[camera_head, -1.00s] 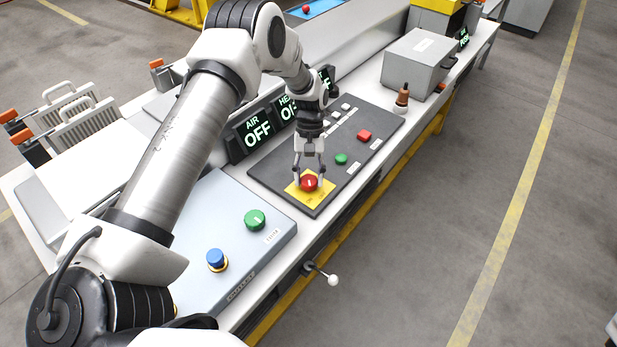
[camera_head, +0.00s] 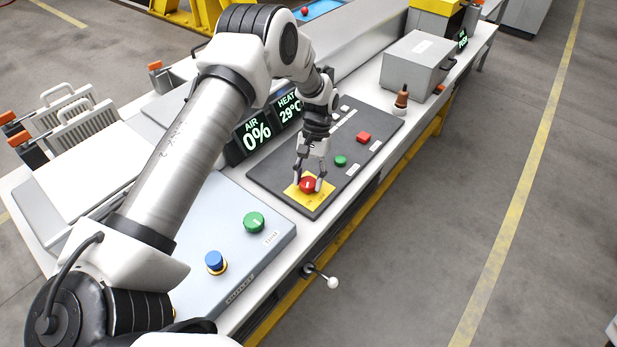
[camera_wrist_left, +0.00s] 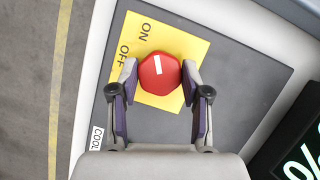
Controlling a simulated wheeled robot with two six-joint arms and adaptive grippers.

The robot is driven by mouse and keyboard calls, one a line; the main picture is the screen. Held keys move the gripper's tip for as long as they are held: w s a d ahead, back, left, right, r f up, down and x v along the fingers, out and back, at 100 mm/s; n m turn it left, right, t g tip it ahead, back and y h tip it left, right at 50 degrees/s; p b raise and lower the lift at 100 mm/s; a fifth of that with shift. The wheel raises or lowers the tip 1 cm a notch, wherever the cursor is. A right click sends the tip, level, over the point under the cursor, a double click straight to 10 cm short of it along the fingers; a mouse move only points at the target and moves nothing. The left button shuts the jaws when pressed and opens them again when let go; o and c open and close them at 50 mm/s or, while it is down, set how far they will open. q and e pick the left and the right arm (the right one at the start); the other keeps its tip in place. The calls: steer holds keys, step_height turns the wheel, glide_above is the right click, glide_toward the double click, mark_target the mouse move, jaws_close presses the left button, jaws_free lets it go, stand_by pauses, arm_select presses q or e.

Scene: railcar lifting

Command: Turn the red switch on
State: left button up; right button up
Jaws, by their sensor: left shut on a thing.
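The red switch (camera_head: 308,185) is a round red knob with a white mark, on a yellow plate (camera_head: 323,198) at the near end of the dark control panel. It also shows in the left wrist view (camera_wrist_left: 160,84), where the yellow plate (camera_wrist_left: 195,45) carries the words ON and OFF. My right gripper is not in view.
Displays behind the panel read AIR 0% (camera_head: 256,134) and HEAT 29°C (camera_head: 289,108). A green button (camera_head: 341,161) and a red button (camera_head: 363,137) sit farther along the panel. A grey box (camera_head: 418,62) stands beyond. A blue box with a green knob (camera_head: 253,222) and blue button (camera_head: 215,262) is nearer.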

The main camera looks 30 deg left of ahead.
arm_select(q)
steer(key=o, duration=1)
steer(key=shift+f, duration=0.1)
steer(key=shift+o, duration=0.7)
steer(key=shift+w+f, duration=0.1)
steer(key=v, duration=1.2)
steer(key=shift+w, duration=0.15)
steer(key=shift+f, duration=0.1)
